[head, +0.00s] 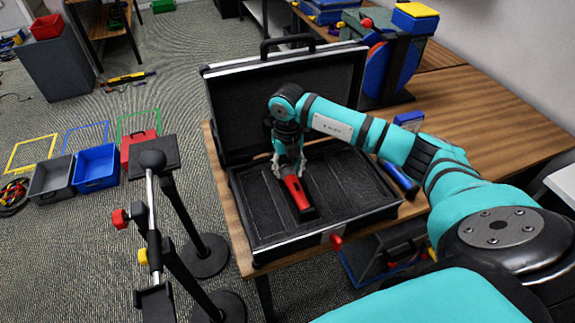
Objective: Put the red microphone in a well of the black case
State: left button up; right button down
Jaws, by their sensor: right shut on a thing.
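The red microphone (296,194), red with a black end, is at the open black case (376,214) on the wooden table. It lies lengthwise over the middle of the foam, along the wells; I cannot tell if it rests in a well or is held just above. My right gripper (289,168) reaches down over the case and is shut on the far end of the microphone. The wells to the left of it look empty. The case lid stands open at the back. My left gripper is not in view.
A blue microphone-like object (398,178) lies at the right edge of the case. Stands (165,225) rise from the floor to the left of the table. Grey and blue bins (96,168) sit on the floor farther left. The table right of the case has clear room.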

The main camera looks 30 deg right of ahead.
jog(key=c, duration=1.2)
grip_release()
jog(key=shift+f, duration=0.1)
jog(key=o, duration=0.4)
jog(key=shift+r, duration=0.3)
jog(key=shift+r+b, duration=1.35)
jog(key=shift+r, duration=4.55)
jog(key=shift+f, duration=0.1)
